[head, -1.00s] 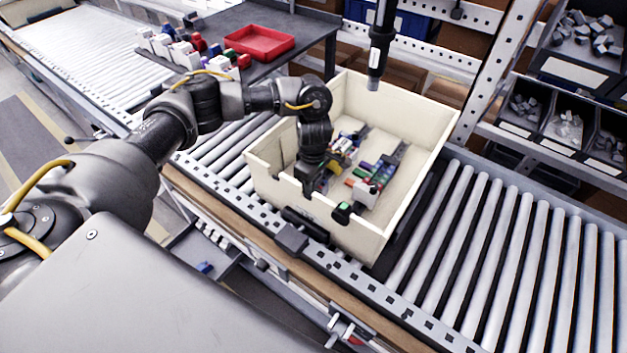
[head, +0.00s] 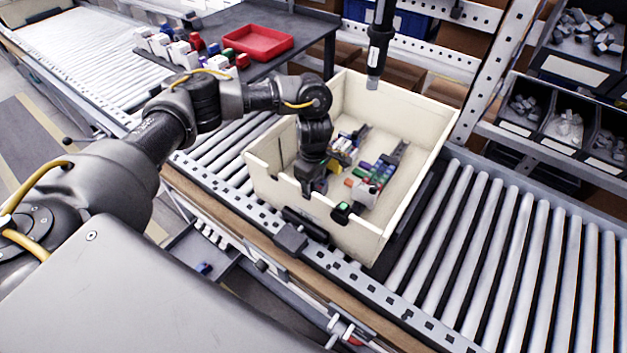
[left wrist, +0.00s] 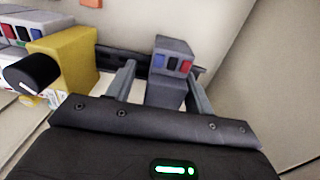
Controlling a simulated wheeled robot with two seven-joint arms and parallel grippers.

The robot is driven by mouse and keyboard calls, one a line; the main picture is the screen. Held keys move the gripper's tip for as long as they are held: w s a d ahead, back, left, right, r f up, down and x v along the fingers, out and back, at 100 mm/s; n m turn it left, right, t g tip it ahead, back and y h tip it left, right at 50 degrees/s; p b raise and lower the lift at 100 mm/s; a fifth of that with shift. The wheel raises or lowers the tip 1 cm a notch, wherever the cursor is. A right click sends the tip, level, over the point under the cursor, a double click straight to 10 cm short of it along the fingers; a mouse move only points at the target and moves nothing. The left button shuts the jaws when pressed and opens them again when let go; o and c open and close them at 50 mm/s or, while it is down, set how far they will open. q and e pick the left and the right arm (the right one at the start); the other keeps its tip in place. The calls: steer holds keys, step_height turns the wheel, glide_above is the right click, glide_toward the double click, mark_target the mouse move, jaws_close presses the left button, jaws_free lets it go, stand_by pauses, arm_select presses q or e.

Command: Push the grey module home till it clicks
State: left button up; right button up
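The grey module (left wrist: 168,68), with blue and red marks on its upper face, shows in the left wrist view at a dark rail (left wrist: 135,62). My left gripper (left wrist: 163,88) has its two fingers apart, one on each side of the module. A gap shows between the left finger and the module; contact on the right is unclear. Whether the module is fully seated cannot be told. In the head view my left gripper (head: 313,182) points down inside the cream box (head: 415,165) and hides the grey module. My right gripper is not in view.
A yellow module (left wrist: 65,55) and a black knob-like part (left wrist: 32,73) are left of the gripper. Coloured modules (head: 372,175) sit on another rail in the box. A dark screwdriver (head: 377,50) hangs above the back wall. A red tray (head: 258,42) stands on the dark table.

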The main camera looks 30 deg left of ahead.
arm_select(q)
steer(key=shift+s+f, duration=0.25)
steer(key=shift+s, duration=0.05)
steer(key=shift+r, duration=0.1)
steer(key=r, duration=1.1)
steer(key=shift+w, duration=0.2)
step_height(320, 180, up, 12)
steer(key=p, duration=1)
